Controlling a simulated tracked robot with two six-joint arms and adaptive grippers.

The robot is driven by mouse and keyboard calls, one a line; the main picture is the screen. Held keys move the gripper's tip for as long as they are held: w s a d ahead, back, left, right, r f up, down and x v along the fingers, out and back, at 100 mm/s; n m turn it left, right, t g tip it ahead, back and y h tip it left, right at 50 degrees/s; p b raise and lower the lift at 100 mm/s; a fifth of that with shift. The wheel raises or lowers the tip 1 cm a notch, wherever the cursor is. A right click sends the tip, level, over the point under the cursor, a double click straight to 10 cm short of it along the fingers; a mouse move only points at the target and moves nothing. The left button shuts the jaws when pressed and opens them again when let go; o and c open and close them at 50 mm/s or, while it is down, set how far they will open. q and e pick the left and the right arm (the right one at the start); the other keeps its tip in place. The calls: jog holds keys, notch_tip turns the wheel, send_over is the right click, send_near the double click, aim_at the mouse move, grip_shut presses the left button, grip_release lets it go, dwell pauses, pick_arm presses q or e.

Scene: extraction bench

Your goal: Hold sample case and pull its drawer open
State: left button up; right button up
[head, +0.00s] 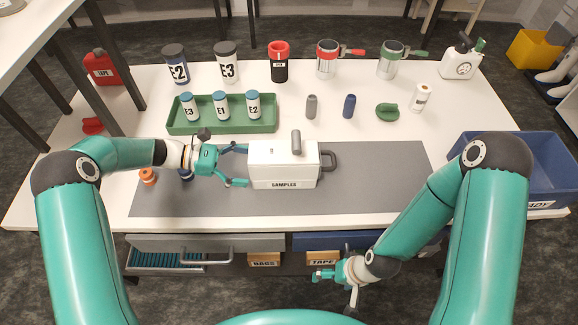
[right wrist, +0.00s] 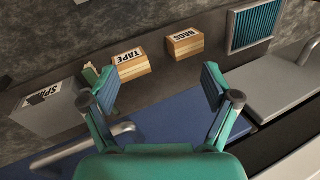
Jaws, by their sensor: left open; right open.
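The white sample case (head: 268,172), labelled SAMPLES, stands upright on the grey mat (head: 385,185). It has a dark handle (head: 329,161) on its right side, and a grey cylinder stands on or just behind its top. I cannot make out an open drawer on it. My left gripper (head: 241,166) is open at the case's left side, its fingers spread towards the front and back edges; I cannot tell if they touch it. My right gripper (head: 335,278) is open and empty, low in front of the bench; it also shows in the right wrist view (right wrist: 160,90).
A green tray (head: 172,128) with several bottles stands behind the case. A blue bin (head: 545,165) is at the right end. Under the bench are a grey drawer (head: 190,243), a blue drawer (right wrist: 160,140) and boxes labelled BAGS (right wrist: 185,43) and TAPE (right wrist: 131,64). The mat's right half is clear.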

aim_at(279, 171)
pick_arm(q)
jog(key=b+x, duration=0.1)
jog(key=x, duration=0.6)
jog(key=shift+d+f, duration=0.15)
jog(key=shift+d, duration=0.1)
jog(key=shift+b+x, duration=0.3)
jog(key=shift+x, duration=0.65)
jog(key=c, duration=0.9)
